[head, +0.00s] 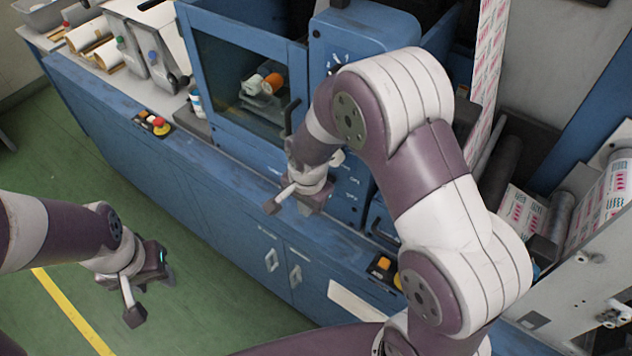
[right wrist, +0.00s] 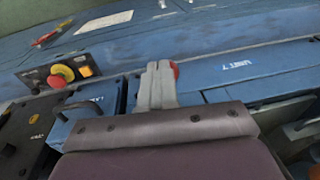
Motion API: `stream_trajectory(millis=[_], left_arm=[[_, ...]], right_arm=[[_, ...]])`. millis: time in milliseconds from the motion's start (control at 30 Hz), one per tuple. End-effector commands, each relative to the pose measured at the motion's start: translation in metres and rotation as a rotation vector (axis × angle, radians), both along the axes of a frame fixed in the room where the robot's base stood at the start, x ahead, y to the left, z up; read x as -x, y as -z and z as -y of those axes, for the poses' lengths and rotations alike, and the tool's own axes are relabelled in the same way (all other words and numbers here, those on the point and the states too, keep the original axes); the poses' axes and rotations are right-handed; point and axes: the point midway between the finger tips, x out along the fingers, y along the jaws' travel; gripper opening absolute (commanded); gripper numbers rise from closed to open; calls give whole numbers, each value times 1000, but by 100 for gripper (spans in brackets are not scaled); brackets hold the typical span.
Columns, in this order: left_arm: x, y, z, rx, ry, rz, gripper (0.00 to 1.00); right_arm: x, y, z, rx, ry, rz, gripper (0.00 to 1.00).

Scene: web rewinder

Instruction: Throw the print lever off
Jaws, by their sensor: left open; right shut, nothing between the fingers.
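A small red knob (right wrist: 175,70) shows in the right wrist view, partly hidden behind my right fingertips; it may be the print lever's end, but I cannot tell. No lever is clearly readable in the head view, where my right arm covers part of the blue machine front (head: 335,195). My right gripper (head: 284,203) is shut and empty, low in front of that face. Its closed grey fingers (right wrist: 160,85) show in the right wrist view beside the knob; contact is unclear. My left gripper (head: 150,292) is open and empty over the green floor.
A blue panel marked "UNIT 7" (right wrist: 238,66) lies right of the fingers. A control box with a red stop button (right wrist: 61,74) is at left. A windowed door (head: 240,78) with a black handle (head: 290,117) stands behind. The green floor (head: 205,310) is clear at front left.

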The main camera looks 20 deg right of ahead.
Motion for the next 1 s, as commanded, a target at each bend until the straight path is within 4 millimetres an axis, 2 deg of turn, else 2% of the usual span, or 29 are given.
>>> stream_trajectory(millis=[33, 100, 333, 1000], left_arm=[[0, 8, 0, 0, 0, 0, 43], [0, 12, 0, 0, 0, 0, 43], [0, 22, 0, 0, 0, 0, 43], [0, 23, 0, 0, 0, 0, 43]], right_arm=[[1, 9, -1, 0, 0, -1, 0], [2, 15, -1, 0, 0, -2, 0], [2, 28, -2, 1, 0, -1, 0], [2, 31, -2, 0, 0, 0, 0]])
